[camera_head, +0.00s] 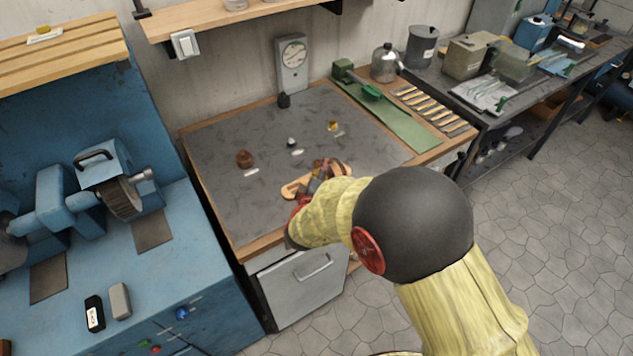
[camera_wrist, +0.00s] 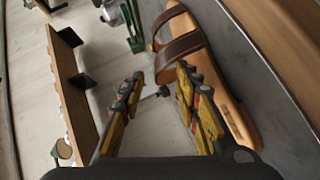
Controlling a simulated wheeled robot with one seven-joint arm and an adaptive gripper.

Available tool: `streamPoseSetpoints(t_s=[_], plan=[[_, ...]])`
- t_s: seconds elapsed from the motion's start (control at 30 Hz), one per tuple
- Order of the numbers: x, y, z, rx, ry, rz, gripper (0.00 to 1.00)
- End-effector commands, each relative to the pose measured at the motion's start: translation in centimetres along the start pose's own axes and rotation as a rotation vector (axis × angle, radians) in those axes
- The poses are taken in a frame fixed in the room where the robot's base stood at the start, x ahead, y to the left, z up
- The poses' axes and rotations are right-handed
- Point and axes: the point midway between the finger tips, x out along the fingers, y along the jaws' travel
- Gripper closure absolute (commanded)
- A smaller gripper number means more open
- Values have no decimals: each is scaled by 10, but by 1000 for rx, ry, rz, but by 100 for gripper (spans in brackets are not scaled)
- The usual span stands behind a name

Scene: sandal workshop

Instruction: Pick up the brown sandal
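The brown sandal, with a tan sole and dark brown straps, fills the right side of the wrist view (camera_wrist: 210,68). In the head view its tan sole (camera_head: 290,191) shows on the grey mat, partly hidden by my gripper (camera_head: 322,172). In the wrist view my gripper (camera_wrist: 160,78) is open, with its two yellow and black fingers spread apart. The sandal lies beside and partly behind the right finger, not between the fingers. I cannot tell whether that finger touches it.
A blue grinding machine (camera_head: 100,175) stands at the left. A shelf (camera_head: 225,15) runs above the bench.

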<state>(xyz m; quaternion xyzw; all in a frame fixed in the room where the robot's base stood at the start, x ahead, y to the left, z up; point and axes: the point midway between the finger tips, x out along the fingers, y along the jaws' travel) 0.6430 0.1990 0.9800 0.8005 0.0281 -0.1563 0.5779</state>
Motion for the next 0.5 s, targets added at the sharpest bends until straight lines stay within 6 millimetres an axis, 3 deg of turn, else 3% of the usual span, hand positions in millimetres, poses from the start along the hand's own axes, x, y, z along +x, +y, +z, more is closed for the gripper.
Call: streamPoseSetpoints(t_s=[0.2, 0.5], plan=[[24, -2, 0, -1, 0, 0, 68], [26, 0, 0, 0, 1, -1, 70]])
